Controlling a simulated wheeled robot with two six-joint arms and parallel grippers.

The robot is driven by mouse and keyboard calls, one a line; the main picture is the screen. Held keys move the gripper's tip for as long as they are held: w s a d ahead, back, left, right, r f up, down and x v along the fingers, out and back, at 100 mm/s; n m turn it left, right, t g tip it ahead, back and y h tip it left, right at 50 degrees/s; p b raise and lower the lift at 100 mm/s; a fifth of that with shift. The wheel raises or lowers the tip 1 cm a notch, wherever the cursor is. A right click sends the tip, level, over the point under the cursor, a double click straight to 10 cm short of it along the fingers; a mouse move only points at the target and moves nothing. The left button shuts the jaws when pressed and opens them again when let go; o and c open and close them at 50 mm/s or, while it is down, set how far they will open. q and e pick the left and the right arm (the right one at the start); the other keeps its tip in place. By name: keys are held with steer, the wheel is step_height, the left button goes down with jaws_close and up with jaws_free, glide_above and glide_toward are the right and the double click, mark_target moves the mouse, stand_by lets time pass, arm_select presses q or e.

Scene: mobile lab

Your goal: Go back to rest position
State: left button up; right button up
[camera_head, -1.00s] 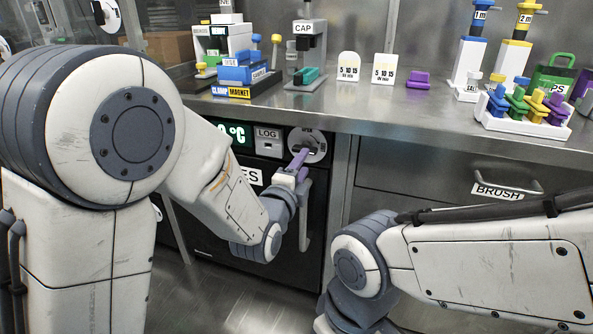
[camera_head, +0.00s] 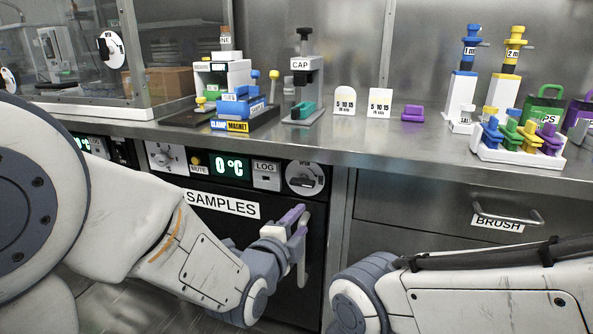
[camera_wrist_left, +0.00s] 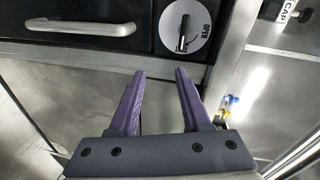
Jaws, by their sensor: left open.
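My left gripper (camera_head: 293,219) has purple fingers and is in front of the black SAMPLES unit (camera_head: 188,226), below its round dial (camera_head: 305,178). In the left wrist view its two fingers (camera_wrist_left: 158,80) are spread apart with nothing between them. The dial (camera_wrist_left: 185,35) also shows there, marked OPEN, beyond the fingertips and apart from them. My right arm (camera_head: 480,290) comes in from the right, low in the head view; its gripper is out of frame.
The steel counter (camera_head: 400,140) above holds a CAP press (camera_head: 306,85), blue blocks (camera_head: 240,105), timer cards, a purple block (camera_head: 412,113), and a white rack (camera_head: 520,150) of coloured pieces. A BRUSH drawer handle (camera_head: 507,216) sticks out at right. A vertical door handle (camera_head: 302,250) stands beside my left gripper.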

arm_select(q)
steer(key=s+a+f+n+g+y+p, duration=0.1)
steer(key=s+a+n+g+y+p, duration=0.15)
steer(key=s+n+g, duration=0.75)
steer(key=s+a+f+n+g+y+p, duration=0.25)
steer(key=s+g+p, duration=0.2)
steer(key=s, duration=1.25)
step_height(320, 180, up, 38)
steer(key=p, duration=3.7)
steer(key=shift+s+d+r, duration=0.2)
steer(key=shift+s+r, duration=0.05)
steer(key=shift+s, duration=0.1)
steer(key=shift+n+g, duration=0.25)
